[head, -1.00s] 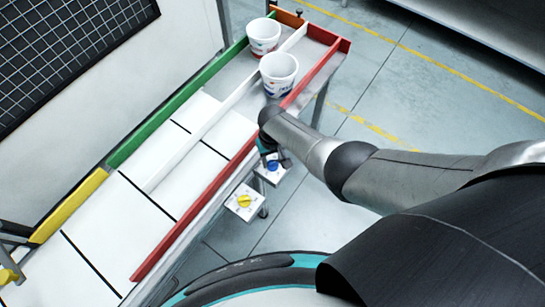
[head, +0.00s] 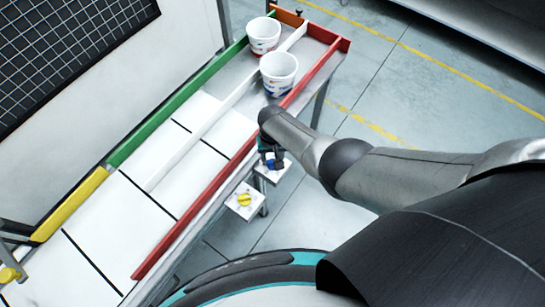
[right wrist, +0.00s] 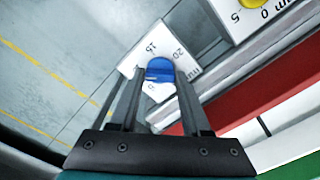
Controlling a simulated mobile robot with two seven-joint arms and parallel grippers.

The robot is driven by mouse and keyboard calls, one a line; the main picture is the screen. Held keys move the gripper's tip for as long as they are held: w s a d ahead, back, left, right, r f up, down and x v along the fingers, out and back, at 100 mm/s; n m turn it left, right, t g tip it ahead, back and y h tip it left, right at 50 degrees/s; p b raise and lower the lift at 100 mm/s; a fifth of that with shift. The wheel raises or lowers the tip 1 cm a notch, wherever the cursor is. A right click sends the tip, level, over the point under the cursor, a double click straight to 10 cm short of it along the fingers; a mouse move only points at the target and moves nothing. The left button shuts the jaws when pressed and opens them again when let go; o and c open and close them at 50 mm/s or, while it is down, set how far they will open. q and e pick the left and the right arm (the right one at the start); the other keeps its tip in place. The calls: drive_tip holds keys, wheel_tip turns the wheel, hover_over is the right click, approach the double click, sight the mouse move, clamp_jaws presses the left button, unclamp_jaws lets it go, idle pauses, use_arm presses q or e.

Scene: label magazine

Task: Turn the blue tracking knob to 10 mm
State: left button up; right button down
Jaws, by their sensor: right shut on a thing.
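The blue tracking knob (right wrist: 160,70) sits on a white dial plate (right wrist: 136,62) in the right wrist view. The plate shows the marks 15 and 20 and part of "mm"; another mark is partly covered. My right gripper (right wrist: 159,72) has a finger on each side of the knob and is shut on it. I cannot tell which mark the knob points to. In the head view my right gripper (head: 272,162) is over the plate (head: 272,175) and hides most of the knob. My left gripper is not in view.
A second dial with a yellow knob (head: 244,200) is close by, nearer to me. The red rail (head: 195,208) of the table runs beside both dials. Two white cups (head: 279,72) (head: 263,36) stand in the lanes at the far end. Open floor lies to the right.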

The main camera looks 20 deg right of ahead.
drive_tip(key=shift+c, duration=1.8)
unclamp_jaws()
drive_tip(key=shift+r, duration=0.1)
wheel_tip(320, 180, up, 7)
drive_tip(key=p, duration=0.5)
wheel_tip(320, 180, up, 8)
drive_tip(key=p, duration=0.1)
drive_tip(key=shift+p, duration=0.35)
drive_tip(key=shift+s, duration=0.1)
